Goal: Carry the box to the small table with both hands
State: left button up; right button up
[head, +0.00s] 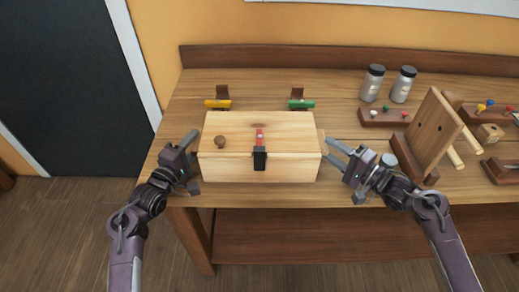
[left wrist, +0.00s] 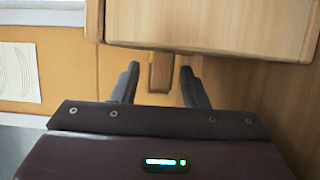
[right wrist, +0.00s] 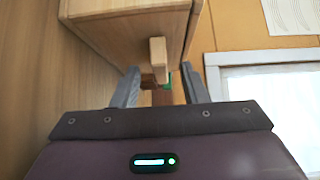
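The pale wooden box (head: 258,165) rests on the wooden workbench (head: 350,185), lid down, with a round brown knob and a red and black latch. My left gripper (head: 193,163) is open at the box's left end; in the left wrist view the box (left wrist: 210,25) has a small side handle (left wrist: 161,72) in line with the gap between the fingers. My right gripper (head: 328,150) is open at the right end; in the right wrist view the right handle (right wrist: 157,58) is ahead of the parted fingers. Neither gripper visibly holds anything. I cannot make out a separate small table.
Behind the box are a yellow-handled tool (head: 218,103) and a green-handled tool (head: 300,103). Two jars (head: 372,84) and an upright wooden board (head: 434,135) stand to the right. Wooden floor (head: 60,225) is clear at left, before a dark door (head: 65,85).

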pick_arm(q)
jog(key=shift+x, duration=1.15)
pick_arm(e)
jog(key=shift+x, duration=1.1)
pick_arm(q)
jog(key=c, duration=0.9)
pick_arm(e)
jog(key=c, duration=0.9)
pick_arm(q)
grip_shut()
pick_arm(e)
grip_shut()
pick_arm(q)
jog(key=shift+s+f, duration=0.1)
pick_arm(e)
jog(key=shift+f, duration=0.1)
